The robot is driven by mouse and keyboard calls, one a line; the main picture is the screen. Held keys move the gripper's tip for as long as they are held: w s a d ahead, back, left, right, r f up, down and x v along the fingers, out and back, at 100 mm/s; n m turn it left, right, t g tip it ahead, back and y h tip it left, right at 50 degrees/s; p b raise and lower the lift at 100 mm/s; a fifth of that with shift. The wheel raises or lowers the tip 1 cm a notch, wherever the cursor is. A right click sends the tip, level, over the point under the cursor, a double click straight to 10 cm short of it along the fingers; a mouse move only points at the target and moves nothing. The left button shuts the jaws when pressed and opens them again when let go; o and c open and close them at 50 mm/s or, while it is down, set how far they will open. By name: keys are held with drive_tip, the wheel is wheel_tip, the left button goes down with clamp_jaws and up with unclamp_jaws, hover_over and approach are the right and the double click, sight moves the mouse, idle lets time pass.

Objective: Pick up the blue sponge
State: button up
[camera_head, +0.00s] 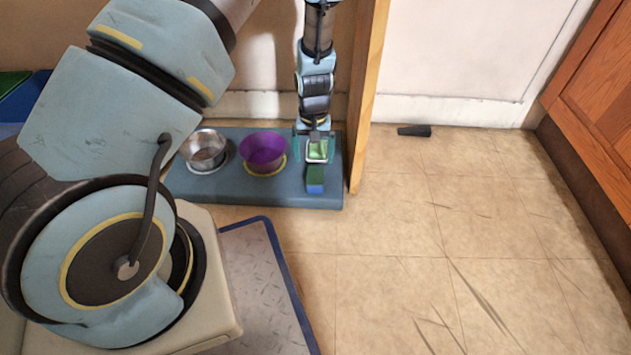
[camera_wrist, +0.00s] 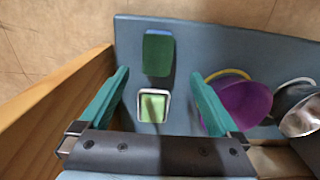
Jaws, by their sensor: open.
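The block that appears to be the blue sponge (camera_head: 315,182) lies on the blue-grey mat (camera_head: 225,187), near its right end. It is green on top with a blue front side. It also shows in the wrist view (camera_wrist: 158,55), mostly green with a thin blue edge. My gripper (camera_head: 314,150) points down over the mat, just behind the sponge. In the wrist view my gripper (camera_wrist: 160,72) is open and empty, its teal fingers spread wide. The sponge lies around and beyond the fingertip line. A small white-rimmed green item (camera_wrist: 153,105) sits between the fingers in that view.
A purple bowl (camera_head: 263,152) and a metal bowl (camera_head: 205,150) stand on the mat, left of my gripper. A wooden panel edge (camera_head: 368,95) rises close to its right. A dark small object (camera_head: 414,130) lies by the wall. The tiled floor in front is clear.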

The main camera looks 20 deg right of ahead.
sight(315, 175)
wheel_tip(315, 175, down, 4)
drive_tip(key=shift+f+b, duration=0.1)
drive_tip(key=shift+b, duration=0.7)
drive_tip(key=f+b, duration=0.2)
drive_tip(key=f, duration=0.1)
drive_tip(key=f+b, duration=0.2)
drive_tip(key=shift+s+d, duration=0.1)
drive_tip(key=shift+s, duration=0.25)
drive_tip(key=c, duration=1.4)
wheel_tip(315, 175, up, 10)
drive_tip(key=p, duration=0.6)
drive_tip(key=shift+r, duration=0.1)
